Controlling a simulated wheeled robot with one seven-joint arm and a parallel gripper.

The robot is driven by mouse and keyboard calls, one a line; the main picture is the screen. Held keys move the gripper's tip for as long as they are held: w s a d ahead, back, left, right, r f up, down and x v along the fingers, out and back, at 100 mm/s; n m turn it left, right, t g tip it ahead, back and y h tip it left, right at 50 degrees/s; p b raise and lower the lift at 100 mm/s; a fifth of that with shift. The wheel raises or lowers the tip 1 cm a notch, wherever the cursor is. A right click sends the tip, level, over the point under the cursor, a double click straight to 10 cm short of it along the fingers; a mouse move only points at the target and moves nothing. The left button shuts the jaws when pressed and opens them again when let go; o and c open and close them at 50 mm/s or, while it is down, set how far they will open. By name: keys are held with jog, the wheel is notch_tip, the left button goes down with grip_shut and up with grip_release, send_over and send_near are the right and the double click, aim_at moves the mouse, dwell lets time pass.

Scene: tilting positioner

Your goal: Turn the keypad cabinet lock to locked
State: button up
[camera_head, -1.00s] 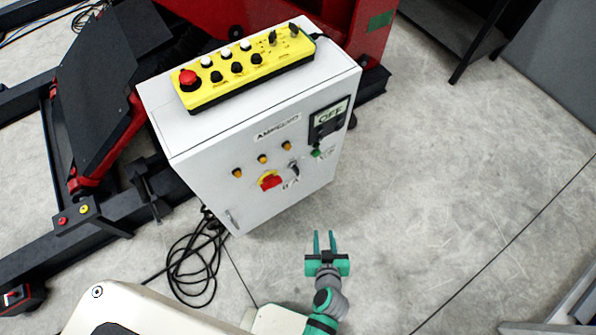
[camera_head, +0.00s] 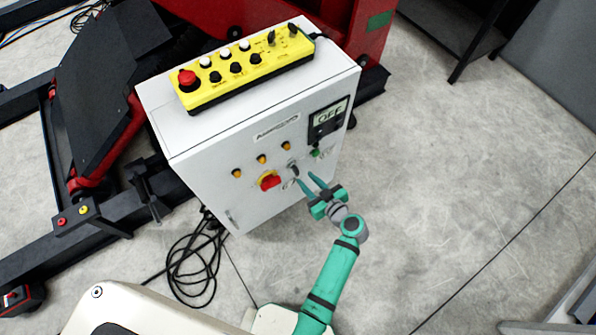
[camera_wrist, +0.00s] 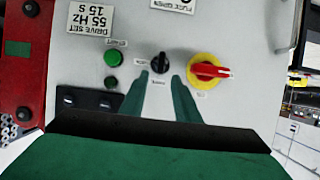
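A white control cabinet (camera_head: 215,180) stands upright. A small dark rotary switch (camera_head: 293,170) on its front face may be the lock; I cannot tell for certain. In the wrist view this black switch (camera_wrist: 159,62) lies just beyond and between my fingertips, with small unreadable labels by it. My gripper (camera_head: 305,178) is open, with its fingers pointing at the switch. In the wrist view my gripper (camera_wrist: 160,77) has two separate green fingers with nothing between them; contact with the switch cannot be made out. No keypad can be made out.
A red rotary switch on a yellow plate (camera_wrist: 208,71) is close beside the right finger in the wrist view. A green button (camera_wrist: 111,58) is on the other side. A yellow button box (camera_head: 245,70) lies on the cabinet top. Loose black cable (camera_head: 195,265) lies on the floor.

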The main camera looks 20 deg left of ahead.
aim_at(298, 172)
jog(key=x, duration=0.6)
jog(key=shift+w+a+f, duration=0.15)
jog(key=shift+a, duration=0.05)
grip_shut()
jog(key=shift+a, duration=0.1)
